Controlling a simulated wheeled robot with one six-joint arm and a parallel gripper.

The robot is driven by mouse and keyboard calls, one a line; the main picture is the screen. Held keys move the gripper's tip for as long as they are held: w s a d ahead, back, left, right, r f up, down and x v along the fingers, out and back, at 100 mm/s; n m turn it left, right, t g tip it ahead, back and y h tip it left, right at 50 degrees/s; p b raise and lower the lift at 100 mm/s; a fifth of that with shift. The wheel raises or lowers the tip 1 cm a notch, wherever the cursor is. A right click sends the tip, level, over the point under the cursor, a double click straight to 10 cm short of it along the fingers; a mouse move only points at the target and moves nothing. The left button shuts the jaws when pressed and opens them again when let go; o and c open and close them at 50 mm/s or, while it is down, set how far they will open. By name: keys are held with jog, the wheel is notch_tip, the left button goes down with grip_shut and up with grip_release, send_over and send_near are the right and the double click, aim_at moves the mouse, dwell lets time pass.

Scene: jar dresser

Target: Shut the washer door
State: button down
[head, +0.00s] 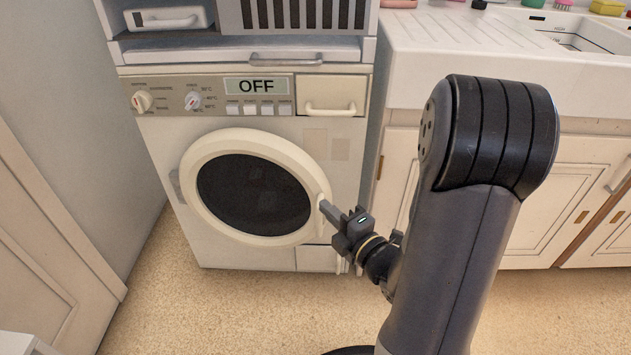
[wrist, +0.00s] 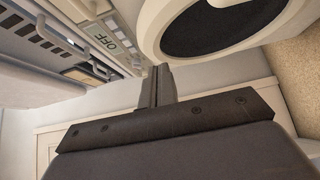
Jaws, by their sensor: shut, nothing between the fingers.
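The washer (head: 225,255) stands ahead, a white front-loader with an "OFF" display (head: 256,86). Its round door (head: 205,150) has a cream ring around dark glass, with a hinge at the left. The door lies close to the washer's front; I cannot tell whether it is fully shut or slightly ajar. The door also shows in the wrist view (wrist: 262,45), at the upper right. My gripper (head: 328,211) is shut and empty, its fingertips at the door's right rim. In the wrist view the fingertips (wrist: 161,72) are close to the rim; contact is unclear.
A white counter with a sink (head: 565,40) and cupboards (head: 560,180) stand right of the washer. A pale panelled door (head: 50,260) is at the left. An appliance with a dark grille (head: 300,14) is above the washer. Bare speckled floor (head: 190,300) lies in front.

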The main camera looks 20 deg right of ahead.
aim_at(310, 160)
jog(key=x, duration=0.3)
jog(key=d+x, duration=0.1)
jog(key=x, duration=0.3)
jog(key=d+b+x, duration=0.1)
jog(key=x, duration=0.3)
jog(key=shift+w+a+f, duration=0.1)
jog(key=shift+w, duration=0.9)
jog(key=w+d, duration=0.1)
jog(key=w+d+n+y+b, duration=0.1)
jog(key=w, duration=0.1)
jog(key=w+d+g+y, duration=0.1)
jog(key=shift+w+n+b, duration=0.3)
jog(key=shift+w, duration=0.05)
jog(key=shift+w+d+r, duration=0.15)
jog(key=shift+d+r, duration=0.05)
